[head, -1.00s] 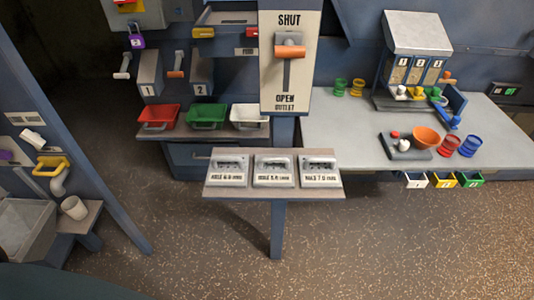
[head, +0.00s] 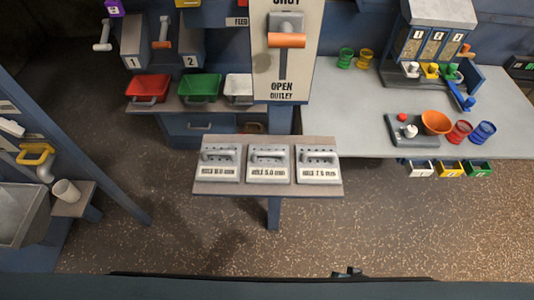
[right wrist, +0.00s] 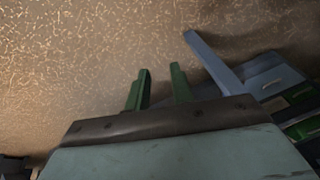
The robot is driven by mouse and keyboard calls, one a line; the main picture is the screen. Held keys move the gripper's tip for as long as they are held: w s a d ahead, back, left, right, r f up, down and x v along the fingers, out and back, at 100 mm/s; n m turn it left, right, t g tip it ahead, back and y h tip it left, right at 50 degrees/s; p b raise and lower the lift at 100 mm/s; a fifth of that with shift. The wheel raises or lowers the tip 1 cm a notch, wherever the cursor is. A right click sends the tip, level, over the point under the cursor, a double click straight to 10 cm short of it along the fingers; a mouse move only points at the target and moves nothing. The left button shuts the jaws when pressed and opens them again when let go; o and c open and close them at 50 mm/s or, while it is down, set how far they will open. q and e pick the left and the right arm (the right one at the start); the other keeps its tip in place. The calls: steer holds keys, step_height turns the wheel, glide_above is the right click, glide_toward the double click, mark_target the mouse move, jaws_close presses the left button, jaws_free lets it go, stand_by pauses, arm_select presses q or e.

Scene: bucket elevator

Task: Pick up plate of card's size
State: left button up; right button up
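Three grey plates with handles lie in a row on a small stand (head: 268,188) in the middle of the head view: the left plate (head: 220,163), the middle plate (head: 269,163) and the right plate (head: 318,163). Each has a white label with a hole size; the left seems to read 6.0 mm, the middle 5.0 mm, the right 7.5 mm, but the print is blurred. I cannot make out a card with a size. My right gripper (right wrist: 158,88) shows in the right wrist view, its two green fingers apart and empty above the speckled floor. My left gripper is not in view.
Behind the stand are red (head: 148,87), green (head: 200,87) and white bins on a shelf, and an orange-handled lever (head: 286,40). A grey counter (head: 350,120) with a dispenser (head: 437,45) and cups stands right. Floor in front of the stand is clear.

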steer(key=w+a+r+m+t+y+p, duration=0.1)
steer(key=w+a+r, duration=0.2)
steer(key=r, duration=0.6)
steer(key=w+a+r+m+t+y+p, duration=0.15)
steer(key=w+r, duration=0.25)
steer(key=r, duration=0.6)
steer(key=w+a+r+y+p, duration=0.1)
steer(key=w+a+r+y, duration=0.15)
steer(key=r, duration=0.65)
steer(key=m+t+y+p, duration=0.1)
steer(key=m+t+y, duration=0.15)
steer(key=m, duration=0.25)
glide_toward(272, 155)
steer(key=s+d+g, duration=0.1)
steer(key=s+d, duration=0.3)
steer(key=w+a+m, duration=0.1)
steer(key=w, duration=0.1)
steer(key=w+a+f+y, duration=0.1)
steer(key=w+a, duration=0.1)
steer(key=w+a+m, duration=0.1)
steer(key=w+a, duration=0.1)
steer(key=shift+w+a+f+m+t+y, duration=0.1)
steer(key=shift+w+f+m+t+y, duration=0.15)
steer(key=shift+f+m+t, duration=0.15)
steer(key=x, duration=0.6)
steer(key=shift+s+a+f+b, duration=0.1)
steer(key=shift+a+f+b, duration=0.05)
steer(key=shift+a+b, duration=0.15)
steer(key=shift+d, duration=0.1)
jaws_close()
